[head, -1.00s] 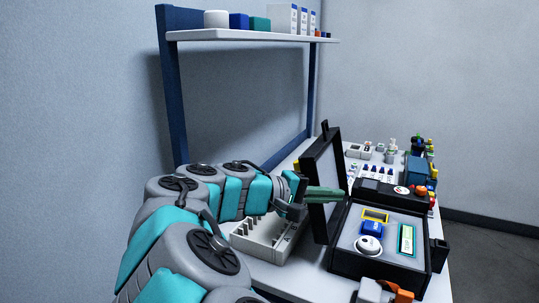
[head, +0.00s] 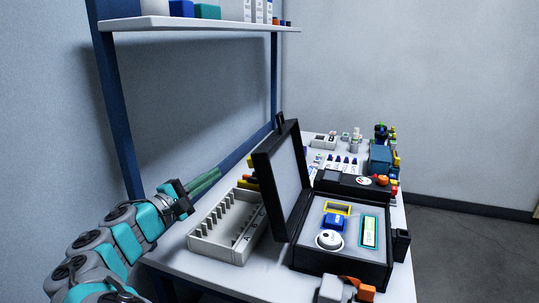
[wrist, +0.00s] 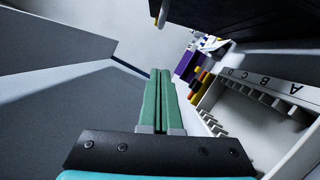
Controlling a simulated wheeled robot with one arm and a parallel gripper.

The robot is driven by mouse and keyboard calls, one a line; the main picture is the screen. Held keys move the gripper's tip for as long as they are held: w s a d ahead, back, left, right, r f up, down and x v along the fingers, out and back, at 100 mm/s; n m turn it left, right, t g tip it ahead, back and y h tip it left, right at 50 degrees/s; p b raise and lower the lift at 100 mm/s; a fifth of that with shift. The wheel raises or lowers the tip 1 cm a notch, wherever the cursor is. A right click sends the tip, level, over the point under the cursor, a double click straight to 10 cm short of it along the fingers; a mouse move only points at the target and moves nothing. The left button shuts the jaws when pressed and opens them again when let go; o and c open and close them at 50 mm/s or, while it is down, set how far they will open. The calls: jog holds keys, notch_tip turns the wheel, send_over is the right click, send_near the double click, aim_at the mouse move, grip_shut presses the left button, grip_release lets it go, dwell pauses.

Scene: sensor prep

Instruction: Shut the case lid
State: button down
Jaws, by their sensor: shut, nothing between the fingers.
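The black case (head: 335,255) stands on the bench at the right in the head view. Its lid (head: 281,180) is up, hinged at the case's left side and leaning a little to the left. Inside the case are a yellow-framed piece, a blue block, a white round part and a teal-edged piece. My gripper (head: 212,178) is left of the lid, apart from it, above the back left of the bench. Its green fingers are shut together with nothing between them, as the wrist view (wrist: 159,85) also shows.
A pale slotted rack (head: 222,243) marked with letters stands between my arm and the case. A shelf (head: 190,22) with boxes is above the back. Several small items and a blue box (head: 380,158) stand behind the case. An orange-topped item (head: 352,289) is in front.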

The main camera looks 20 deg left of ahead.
jog(key=w+d+r+p, duration=0.1)
jog(key=w+d+r, duration=0.1)
jog(key=w+d, duration=0.4)
jog(key=shift+w+r+p, duration=0.25)
jog(key=shift+w+p, duration=0.1)
jog(key=shift+w, duration=1.25)
jog(key=shift+d+n, duration=0.1)
jog(key=shift+n, duration=0.2)
